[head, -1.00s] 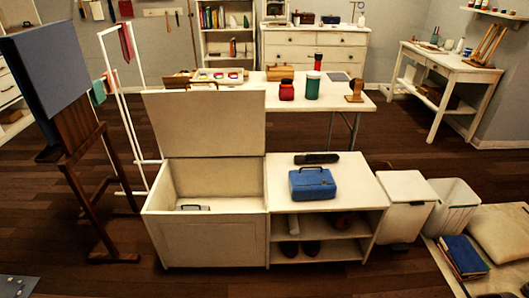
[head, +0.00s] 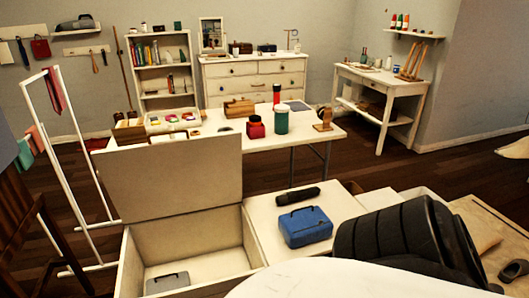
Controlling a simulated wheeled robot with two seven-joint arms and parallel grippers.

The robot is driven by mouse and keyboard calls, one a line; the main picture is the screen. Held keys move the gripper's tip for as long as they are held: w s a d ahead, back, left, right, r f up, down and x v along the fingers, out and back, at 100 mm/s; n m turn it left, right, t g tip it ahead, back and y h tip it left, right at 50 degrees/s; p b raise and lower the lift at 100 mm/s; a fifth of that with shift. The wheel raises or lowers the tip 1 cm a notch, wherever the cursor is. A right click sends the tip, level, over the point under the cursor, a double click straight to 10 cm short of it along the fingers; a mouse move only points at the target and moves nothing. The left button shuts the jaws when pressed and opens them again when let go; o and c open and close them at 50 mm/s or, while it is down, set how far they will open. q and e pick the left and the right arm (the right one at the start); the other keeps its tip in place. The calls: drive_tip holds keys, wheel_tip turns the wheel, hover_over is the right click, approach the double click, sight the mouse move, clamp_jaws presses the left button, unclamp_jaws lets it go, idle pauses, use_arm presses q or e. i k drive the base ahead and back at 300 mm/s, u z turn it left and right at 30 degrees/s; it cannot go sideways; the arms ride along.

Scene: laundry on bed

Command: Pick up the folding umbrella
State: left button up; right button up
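The folding umbrella appears to be the short black roll (head: 298,195) lying on the white top of the low cabinet (head: 350,203). It lies behind the blue box with a handle (head: 306,227), apart from it. Nothing holds it. A large white and black part of my own arm fills the lower right of the head view, in front of the cabinet, and hides part of its top. No fingertips of either gripper show.
Left of the cabinet top is an open white chest (head: 198,248) with its lid (head: 170,180) raised and a grey box (head: 167,283) inside. Behind stands a white table (head: 225,124) with jars. A clothes rack (head: 70,160) stands left.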

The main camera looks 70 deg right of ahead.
sight(290, 197)
drive_tip(key=z, duration=0.4)
drive_tip(key=i, duration=0.85)
drive_tip(key=z, duration=1.1)
drive_tip(key=i, duration=0.25)
drive_tip(key=z, duration=0.3)
